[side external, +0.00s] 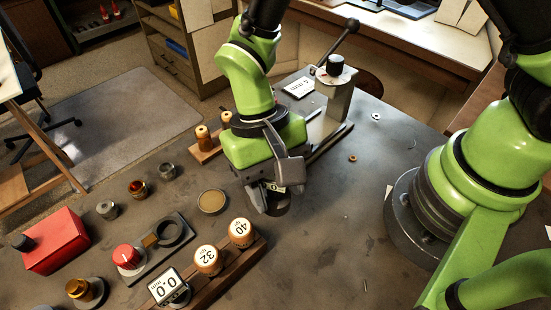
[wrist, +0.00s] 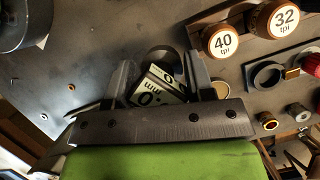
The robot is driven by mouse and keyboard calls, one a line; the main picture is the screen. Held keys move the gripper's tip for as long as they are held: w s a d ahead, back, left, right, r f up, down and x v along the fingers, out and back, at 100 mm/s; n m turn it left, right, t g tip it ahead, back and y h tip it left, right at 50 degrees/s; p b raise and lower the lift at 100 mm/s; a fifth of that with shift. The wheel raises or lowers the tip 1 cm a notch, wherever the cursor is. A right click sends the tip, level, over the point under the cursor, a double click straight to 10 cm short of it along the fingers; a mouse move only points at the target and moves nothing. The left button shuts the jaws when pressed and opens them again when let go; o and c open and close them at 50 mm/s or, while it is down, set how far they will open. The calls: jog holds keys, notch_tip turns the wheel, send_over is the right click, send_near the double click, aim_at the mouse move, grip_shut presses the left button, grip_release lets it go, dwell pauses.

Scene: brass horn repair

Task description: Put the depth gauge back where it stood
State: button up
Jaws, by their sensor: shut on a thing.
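My gripper (side external: 276,188) is shut on the depth gauge (wrist: 155,90), whose pale angled faces with "mm" and "0" show between the fingers (wrist: 160,68) in the wrist view. In the side view only a small pale part of the gauge (side external: 276,187) shows between the jaws. A dark round piece (side external: 276,207) sits just below the fingertips; I cannot tell whether it is part of the gauge. The gripper is low over the bench, right of the wooden rack (side external: 215,279). The gauge's underside and any contact with the bench are hidden.
The rack holds knobs marked 40 (side external: 240,231) and 32 (side external: 207,259), and a "0.0" readout (side external: 168,287) stands at its near end. A small round tan lid (side external: 212,201) lies left of the gripper. A lever press (side external: 334,90) stands behind. The bench right of the gripper is mostly clear.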

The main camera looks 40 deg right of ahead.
jog(key=shift+f, duration=0.1)
dwell(0.3)
jog(key=shift+f, duration=2.75)
jog(key=shift+f, duration=0.15)
jog(key=o, duration=1.2)
jog(key=shift+a, duration=0.1)
jog(key=shift+c, duration=1.4)
jog(key=shift+o, duration=0.2)
